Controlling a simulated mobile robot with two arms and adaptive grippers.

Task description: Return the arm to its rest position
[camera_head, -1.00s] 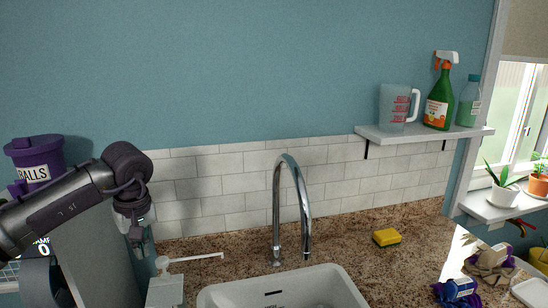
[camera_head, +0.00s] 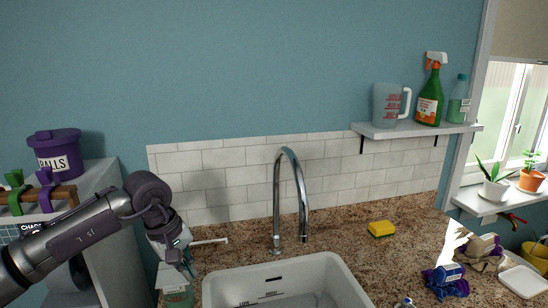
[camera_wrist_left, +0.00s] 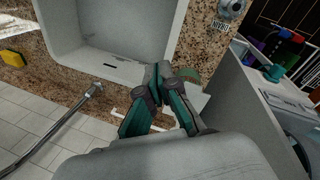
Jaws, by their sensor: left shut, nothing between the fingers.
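My left arm comes in from the left in the head view, and its gripper (camera_head: 188,268) points down beside the sink's left rim, in front of a pale pump bottle (camera_head: 180,297). The gripper hides part of that bottle. In the left wrist view the two teal and dark fingers (camera_wrist_left: 160,75) meet at their tips, shut with nothing between them. The white sink (camera_wrist_left: 65,35) lies beyond the fingertips there. My right gripper is in neither view.
The sink (camera_head: 347,284) and curved chrome tap (camera_head: 278,200) stand right of the gripper. A yellow sponge (camera_head: 382,229) lies on the granite counter. A purple bucket (camera_head: 55,152) stands on a grey cabinet at left. A wall shelf (camera_head: 415,129) holds a jug and bottles.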

